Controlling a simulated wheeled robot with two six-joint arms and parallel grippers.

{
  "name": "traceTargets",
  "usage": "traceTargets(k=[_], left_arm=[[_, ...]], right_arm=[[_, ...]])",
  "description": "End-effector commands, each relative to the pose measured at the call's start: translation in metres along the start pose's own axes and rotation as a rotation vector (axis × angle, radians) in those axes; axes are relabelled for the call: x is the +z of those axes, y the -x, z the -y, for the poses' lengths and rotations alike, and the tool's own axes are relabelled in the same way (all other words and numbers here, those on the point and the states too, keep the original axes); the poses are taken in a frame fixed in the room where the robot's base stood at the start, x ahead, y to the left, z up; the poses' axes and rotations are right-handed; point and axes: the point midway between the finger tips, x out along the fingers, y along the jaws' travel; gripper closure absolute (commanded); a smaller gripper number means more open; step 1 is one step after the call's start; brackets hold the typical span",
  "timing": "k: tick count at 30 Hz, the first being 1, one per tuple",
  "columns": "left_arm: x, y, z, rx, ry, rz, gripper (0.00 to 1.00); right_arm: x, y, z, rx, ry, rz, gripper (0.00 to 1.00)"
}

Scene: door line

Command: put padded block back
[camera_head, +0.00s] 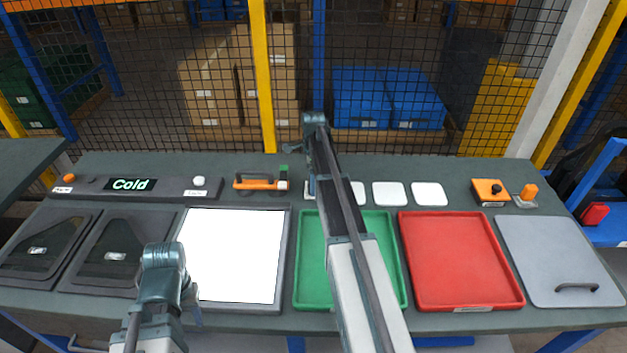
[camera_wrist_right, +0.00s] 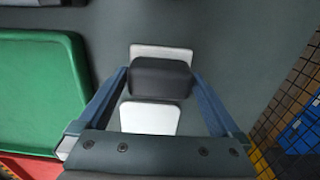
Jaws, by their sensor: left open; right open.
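The padded block (camera_wrist_right: 160,78) is dark grey with rounded edges. I cannot tell whether the block touches the pad. In the head view my right arm hides the block and most of that gripper. My left gripper (camera_head: 189,304) is low at the left, beside the white panel (camera_head: 233,255), apart from the block.
The green tray (camera_head: 311,260), red tray (camera_head: 455,260) and grey lid (camera_head: 555,255) line the bench. White pads (camera_head: 429,194) lie behind them. A mesh fence rises behind.

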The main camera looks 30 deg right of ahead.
Motion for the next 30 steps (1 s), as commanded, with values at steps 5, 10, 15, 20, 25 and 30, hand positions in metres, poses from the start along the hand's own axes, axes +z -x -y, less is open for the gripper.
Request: traceTargets(k=[5,10,15,20,25,30], left_arm=[[0.002,0.026,0.003,0.0,0.0,0.0,0.55],[0.003,0.052,0.005,0.0,0.0,0.0,0.55],[0.005,0.078,0.007,0.0,0.0,0.0,0.55],[0.006,0.1,0.01,0.0,-0.001,0.0,0.55],[0.007,0.113,0.011,0.0,-0.001,0.0,0.55],[0.007,0.113,0.011,0.0,-0.002,0.0,0.55]], right_arm=[[0.0,0.026,0.0,0.0,0.0,0.0,0.0],[0.0,0.052,0.0,0.0,0.0,0.0,0.0],[0.0,0.078,0.0,0.0,0.0,0.0,0.0],[0.0,0.101,0.0,0.0,0.0,0.0,0.0],[0.0,0.114,0.0,0.0,0.0,0.0,0.0],[0.0,0.114,0.0,0.0,0.0,0.0,0.0]])
